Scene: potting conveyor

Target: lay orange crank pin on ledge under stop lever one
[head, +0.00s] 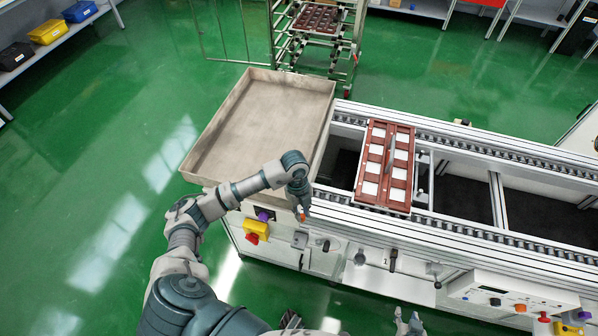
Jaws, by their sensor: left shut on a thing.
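My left gripper (300,205) is above the front edge of the conveyor, near its left end. It is shut on a small orange thing, likely the orange crank pin (301,213), mostly hidden by the fingers. Stop lever one (393,260) is a dark lever on the front panel beside a "1" label, to the right of my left gripper. A pale ledge (378,283) juts out below it, and its visible top looks bare. My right gripper (408,322) shows at the bottom edge with its fingertips apart and nothing visible between them.
A red-brown tray with white squares (375,197) sits on the conveyor rails. A large beige bin (250,115) stands behind my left arm. A yellow switch box with a red knob (255,230) is left of the gripper. A control box (515,292) stands at the right.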

